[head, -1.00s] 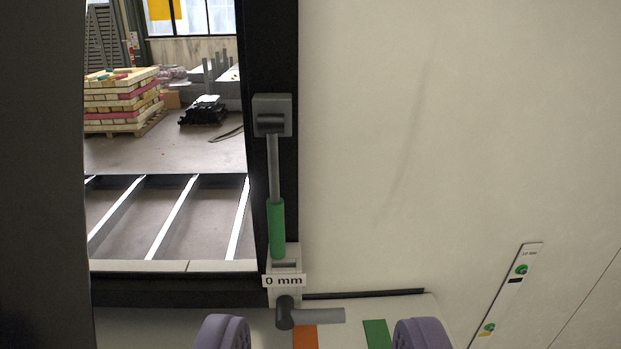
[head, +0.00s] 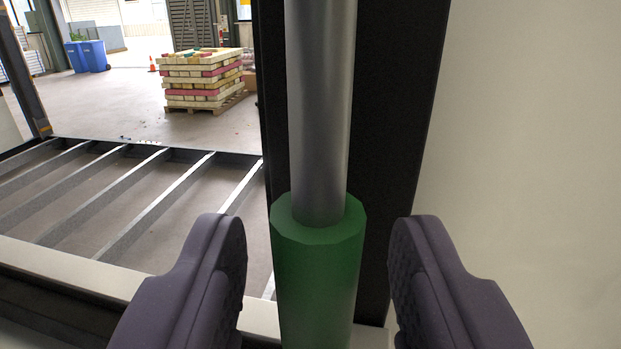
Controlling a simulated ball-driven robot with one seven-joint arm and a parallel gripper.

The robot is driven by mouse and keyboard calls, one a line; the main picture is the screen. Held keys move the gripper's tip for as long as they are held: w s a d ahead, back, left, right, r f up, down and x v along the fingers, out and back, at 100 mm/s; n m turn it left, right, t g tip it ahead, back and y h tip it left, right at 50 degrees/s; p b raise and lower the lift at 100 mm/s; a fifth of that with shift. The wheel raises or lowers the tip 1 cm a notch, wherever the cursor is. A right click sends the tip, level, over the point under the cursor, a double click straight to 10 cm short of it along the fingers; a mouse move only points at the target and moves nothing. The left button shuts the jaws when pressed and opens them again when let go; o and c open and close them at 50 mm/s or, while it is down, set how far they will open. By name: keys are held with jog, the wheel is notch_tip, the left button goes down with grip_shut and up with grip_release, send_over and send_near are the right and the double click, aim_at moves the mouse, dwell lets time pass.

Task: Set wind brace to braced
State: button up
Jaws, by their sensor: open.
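The wind brace shows close up in the head view as a grey metal rod (head: 320,110) running up out of a thick green sleeve (head: 316,275). It stands upright in front of a black frame post (head: 400,110). My gripper (head: 318,285) is open, with one purple-grey finger on each side of the green sleeve. A gap shows between each finger and the sleeve. The brace's upper bracket, lower lever, number label and coloured marks are out of view now.
A pale wall panel (head: 530,140) fills the right side. At the left, an open frame with slanted metal floor bars (head: 120,200) and a light sill (head: 70,275) leads to a hall. A pallet of stacked timber (head: 203,80) and blue bins (head: 87,56) stand far off.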

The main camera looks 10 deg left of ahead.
jog(key=shift+w+a, duration=0.2)
jog(key=shift+w, duration=0.6)
jog(key=shift+r, duration=0.1)
grip_shut()
jog(key=shift+s, duration=0.1)
